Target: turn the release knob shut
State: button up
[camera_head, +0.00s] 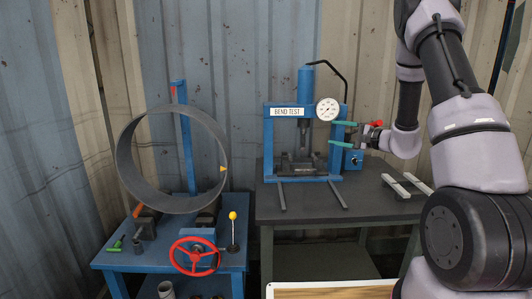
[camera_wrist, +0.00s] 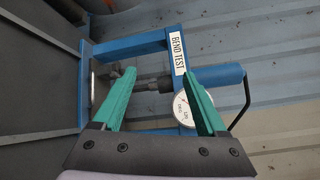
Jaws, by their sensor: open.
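The blue bend-test press (camera_head: 268,145) stands on the dark bench, with a white dial gauge (camera_head: 328,108) at its upper right. A small blue box (camera_head: 352,160) with a small dark round part is at the press's lower right; I cannot tell for sure whether this is the release knob. My gripper (camera_head: 331,132) is open, its green fingers pointing left in front of the press's right post, just above that box. In the wrist view the gripper (camera_wrist: 157,74) has nothing between its fingers; the right finger overlaps the gauge (camera_wrist: 183,110). No knob is clear there.
A red-handled part (camera_head: 376,123) shows beside my wrist. Pale bars (camera_head: 405,185) lie on the bench (camera_head: 300,207) at right. At left, a blue stand (camera_head: 130,260) carries a big grey ring (camera_head: 128,168), a red handwheel (camera_head: 194,256) and a yellow-topped lever (camera_head: 233,217).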

jog(key=s+a+r+n+g, duration=0.2)
jog(key=s+a+r+g, duration=0.15)
jog(key=s, duration=0.35)
jog(key=s+a+r+n+g+h, duration=0.1)
jog(key=s+a+r+n+g, duration=0.15)
jog(key=s+r, duration=0.35)
jog(key=s+a+r+n+g, duration=0.2)
jog(key=s+a+r+g, duration=0.15)
jog(key=s, duration=0.45)
jog(key=s+d+r+t+h, duration=0.2)
jog(key=s+d+h, duration=0.2)
jog(key=s, duration=0.3)
jog(key=s+d+r+n+t+h, duration=0.1)
jog(key=s+d+h, duration=0.3)
jog(key=s, duration=0.4)
jog(key=shift+d+r+t+h, duration=0.25)
jog(key=shift+r+t+h, duration=0.55)
jog(key=shift+t, duration=0.05)
jog(key=shift+s+n, duration=0.1)
jog(key=shift+n, duration=0.15)
